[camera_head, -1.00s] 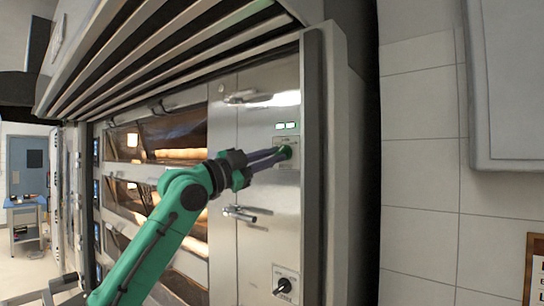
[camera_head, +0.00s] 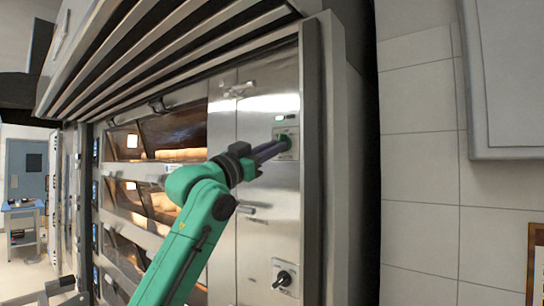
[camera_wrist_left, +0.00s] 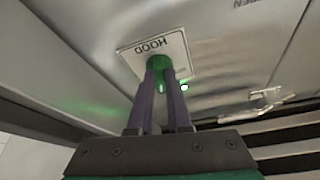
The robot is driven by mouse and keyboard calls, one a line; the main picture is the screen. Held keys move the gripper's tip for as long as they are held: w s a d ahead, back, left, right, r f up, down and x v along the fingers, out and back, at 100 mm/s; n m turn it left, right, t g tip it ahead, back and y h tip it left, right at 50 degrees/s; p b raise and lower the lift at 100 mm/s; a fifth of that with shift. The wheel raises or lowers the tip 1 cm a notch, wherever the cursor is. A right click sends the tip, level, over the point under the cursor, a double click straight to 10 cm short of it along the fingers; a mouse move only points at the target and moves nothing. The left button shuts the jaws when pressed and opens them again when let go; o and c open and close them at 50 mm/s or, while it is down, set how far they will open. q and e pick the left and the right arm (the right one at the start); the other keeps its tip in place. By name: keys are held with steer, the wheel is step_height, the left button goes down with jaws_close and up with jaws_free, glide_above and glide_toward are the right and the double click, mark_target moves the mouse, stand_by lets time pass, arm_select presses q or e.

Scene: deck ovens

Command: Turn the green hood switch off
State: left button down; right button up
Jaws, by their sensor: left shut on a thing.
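The green hood switch (camera_head: 289,138) is a knob on a small plate on the steel oven front, right of centre in the head view. My left gripper (camera_head: 283,145) reaches it from the left and is shut on it. In the left wrist view the green knob (camera_wrist_left: 159,62) sits between the two dark fingertips (camera_wrist_left: 160,75), on a plate lettered HOOD (camera_wrist_left: 145,47) that appears upside down. The fingers hide part of the knob, so I cannot read its setting. A small lamp (camera_wrist_left: 184,87) glows beside it. My right gripper is not in view.
A black rotary knob (camera_head: 284,279) is on the same panel below. A door handle (camera_head: 238,209) sticks out left of it, partly behind my arm. The slatted hood (camera_head: 170,50) overhangs the panel. A tiled wall (camera_head: 420,180) stands to the right.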

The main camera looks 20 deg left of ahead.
arm_select(q)
steer(key=shift+s+d+r+n+t+y+b, duration=0.2)
steer(key=shift+n+y, duration=1.25)
steer(key=shift+n, duration=1.45)
steer(key=shift+w+d+r+n+t+y+b, duration=0.2)
steer(key=shift+n+y, duration=1.3)
steer(key=shift+n, duration=1.4)
steer(key=shift+s+d+f+n+t+y+b, duration=0.1)
steer(key=shift+s+n+t+y, duration=0.2)
steer(key=shift+n+y, duration=1.9)
steer(key=shift+n+h, duration=0.75)
steer(key=shift+n, duration=0.05)
steer(key=c, duration=1)
jaws_free()
steer(key=shift+c, duration=0.2)
steer(key=shift+o, duration=0.9)
steer(key=shift+w+f, duration=0.1)
steer(key=shift+w, duration=0.05)
